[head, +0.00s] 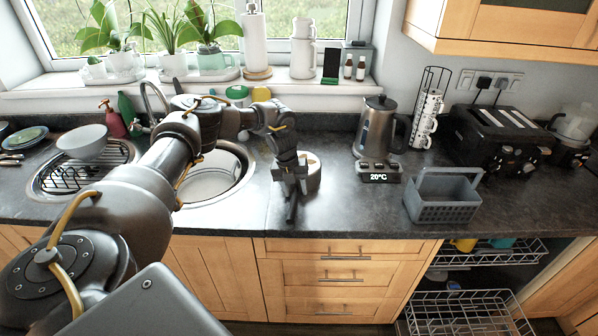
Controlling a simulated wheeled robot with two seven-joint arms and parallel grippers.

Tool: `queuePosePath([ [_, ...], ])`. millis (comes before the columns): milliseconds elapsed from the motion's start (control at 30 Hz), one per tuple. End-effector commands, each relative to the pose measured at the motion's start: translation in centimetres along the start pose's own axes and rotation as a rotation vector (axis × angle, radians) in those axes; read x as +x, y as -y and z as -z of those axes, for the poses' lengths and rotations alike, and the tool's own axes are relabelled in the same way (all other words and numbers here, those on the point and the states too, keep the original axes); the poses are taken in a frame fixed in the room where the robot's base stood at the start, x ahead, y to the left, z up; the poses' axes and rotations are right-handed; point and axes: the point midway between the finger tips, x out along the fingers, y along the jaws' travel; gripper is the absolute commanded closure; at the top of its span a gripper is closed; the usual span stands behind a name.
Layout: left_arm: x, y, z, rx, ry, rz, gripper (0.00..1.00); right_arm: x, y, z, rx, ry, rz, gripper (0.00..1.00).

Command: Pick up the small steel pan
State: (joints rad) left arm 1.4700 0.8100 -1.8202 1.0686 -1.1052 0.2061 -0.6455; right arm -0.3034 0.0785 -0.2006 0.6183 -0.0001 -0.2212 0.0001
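The small steel pan (313,172) sits on the dark worktop, right of the round sink. It is round with a pale rim, and its left side is hidden behind my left gripper. My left gripper (291,178) reaches in from the left and points down at the pan's left side. A dark bar, which looks like the pan's handle (292,208), runs from beneath the fingers toward the front edge. I cannot tell whether the fingers are closed on it or apart around it. My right gripper is not in view.
A steel kettle (376,128) stands behind and right of the pan. A grey basket (443,197), a mug rack (427,118) and a black toaster (499,138) are farther right. The round sink (242,176) is left. An open dishwasher rack (462,314) sits below at right.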

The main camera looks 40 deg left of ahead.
Motion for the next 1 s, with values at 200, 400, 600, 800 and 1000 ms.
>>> queuePosePath([
  [200,0.0,0.0,0.0,0.0,0.0,0.0,0.83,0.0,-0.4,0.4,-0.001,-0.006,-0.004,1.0],
  [400,0.0,0.0,0.0,0.0,0.0,0.0,1.0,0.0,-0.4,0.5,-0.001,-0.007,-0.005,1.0],
  [600,-0.2,0.1,-0.1,0.0,0.003,0.002,1.0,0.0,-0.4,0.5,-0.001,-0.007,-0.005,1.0],
  [800,-0.4,0.1,-0.1,0.0,0.004,0.003,1.0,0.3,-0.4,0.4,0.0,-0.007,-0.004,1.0],
  [1000,-2.2,0.6,-0.2,0.001,0.007,0.006,1.0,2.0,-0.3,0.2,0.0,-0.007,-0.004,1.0],
])
